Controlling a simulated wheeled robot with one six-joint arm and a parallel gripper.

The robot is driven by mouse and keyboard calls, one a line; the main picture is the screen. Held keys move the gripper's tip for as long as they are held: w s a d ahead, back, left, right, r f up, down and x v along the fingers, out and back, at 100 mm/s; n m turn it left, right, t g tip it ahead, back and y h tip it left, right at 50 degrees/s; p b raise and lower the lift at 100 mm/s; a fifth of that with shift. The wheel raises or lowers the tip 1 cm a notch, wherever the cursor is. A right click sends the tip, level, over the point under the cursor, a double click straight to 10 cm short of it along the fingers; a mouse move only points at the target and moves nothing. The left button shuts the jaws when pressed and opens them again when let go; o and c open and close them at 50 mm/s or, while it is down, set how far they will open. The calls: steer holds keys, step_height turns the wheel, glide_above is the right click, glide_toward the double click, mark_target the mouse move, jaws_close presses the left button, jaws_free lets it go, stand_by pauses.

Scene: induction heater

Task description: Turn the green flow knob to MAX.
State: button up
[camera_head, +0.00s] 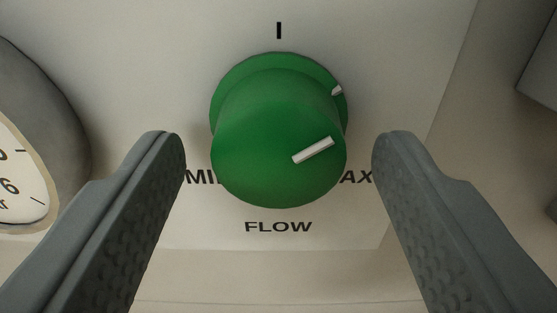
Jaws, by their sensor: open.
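The green flow knob (265,135) stands out from a pale panel in the middle of the view. Its white pointer line (313,150) points right and slightly up, between the top tick and the MAX end. A small white mark (337,90) shows on the knob's base rim at the upper right. My gripper (279,155) is open, with one grey finger on each side of the knob. A gap shows between each finger and the knob. The fingers partly cover the MIN and MAX lettering; "MI" and "AX" can be read.
A round gauge (22,185) with a grey rim and white face is at the left edge, near the left finger. The panel (420,60) has a black tick (279,30) above the knob and FLOW printed below. Grey parts (540,70) stand at the right edge.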

steer(key=c, duration=1)
steer(key=m, duration=0.3)
steer(key=shift+m, duration=2.1)
steer(key=o, duration=1)
